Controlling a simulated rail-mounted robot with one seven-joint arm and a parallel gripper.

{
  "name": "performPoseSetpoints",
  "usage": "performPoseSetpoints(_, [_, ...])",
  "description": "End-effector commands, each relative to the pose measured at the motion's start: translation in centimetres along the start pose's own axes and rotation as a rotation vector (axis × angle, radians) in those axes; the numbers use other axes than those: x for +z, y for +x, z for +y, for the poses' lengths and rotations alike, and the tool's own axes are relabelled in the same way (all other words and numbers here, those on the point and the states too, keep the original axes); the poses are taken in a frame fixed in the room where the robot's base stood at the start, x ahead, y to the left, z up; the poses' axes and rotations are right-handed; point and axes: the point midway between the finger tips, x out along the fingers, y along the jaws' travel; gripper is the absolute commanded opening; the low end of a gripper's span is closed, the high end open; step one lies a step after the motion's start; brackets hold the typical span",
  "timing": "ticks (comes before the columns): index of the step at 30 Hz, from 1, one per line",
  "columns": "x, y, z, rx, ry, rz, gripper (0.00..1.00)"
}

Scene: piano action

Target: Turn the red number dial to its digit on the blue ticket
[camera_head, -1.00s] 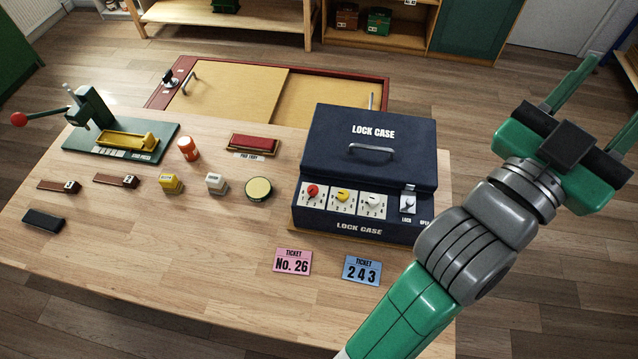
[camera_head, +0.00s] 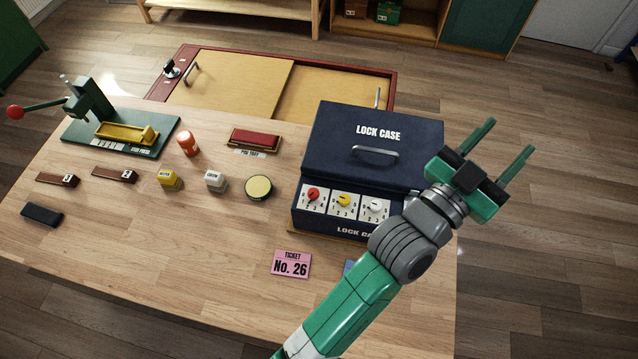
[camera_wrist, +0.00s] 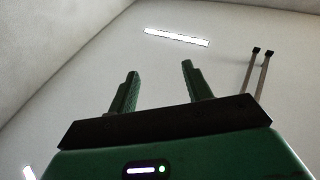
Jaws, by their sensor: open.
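The dark blue lock case (camera_head: 335,155) stands at the right of the table. On its front, the red number dial (camera_head: 314,193) is leftmost, beside a yellow dial (camera_head: 344,200) and a white dial (camera_head: 375,207). The digit it points to is too small to read surely. The blue ticket (camera_head: 349,267) is mostly hidden behind my arm; the earlier head view shows it reading 2 4 3. My gripper (camera_head: 507,143) is open and empty, raised right of the case, fingers pointing up and away. In the wrist view its fingers (camera_wrist: 157,82) are apart against the wall and ceiling.
A pink ticket No. 26 (camera_head: 291,264) lies in front of the case. A round yellow-topped tin (camera_head: 258,188), stamps (camera_head: 170,180), an orange bottle (camera_head: 188,144) and a green press (camera_head: 120,135) stand to the left.

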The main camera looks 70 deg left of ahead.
Motion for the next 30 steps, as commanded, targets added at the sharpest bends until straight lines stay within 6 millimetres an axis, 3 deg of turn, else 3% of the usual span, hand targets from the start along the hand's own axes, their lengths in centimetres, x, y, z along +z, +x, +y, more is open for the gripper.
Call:
performPoseSetpoints(1, [4.2,-1.2,-3.0,-0.058,0.006,-0.041,0.5])
performPoseSetpoints(2, [6.7,-2.2,-5.0,-0.099,0.011,-0.061,0.5])
performPoseSetpoints(5, [15.6,-8.0,-12.3,-0.271,0.032,-0.142,0.5])
performPoseSetpoints(6, [18.8,-11.0,-15.0,-0.345,0.046,-0.175,0.5])
performPoseSetpoints(9, [24.8,-18.6,-20.2,-0.51,0.081,-0.249,0.5])
performPoseSetpoints(12, [28.3,-24.9,-23.1,-0.631,0.115,-0.306,0.5])
performPoseSetpoints(15, [29.9,-28.4,-24.5,-0.697,0.136,-0.338,0.5])
performPoseSetpoints(19, [30.4,-29.6,-24.9,-0.719,0.145,-0.348,0.5])
performPoseSetpoints(23, [30.7,-28.9,-25.5,-0.718,0.144,-0.345,0.5])
performPoseSetpoints(30, [31.9,-25.7,-28.5,-0.718,0.143,-0.343,0.5])
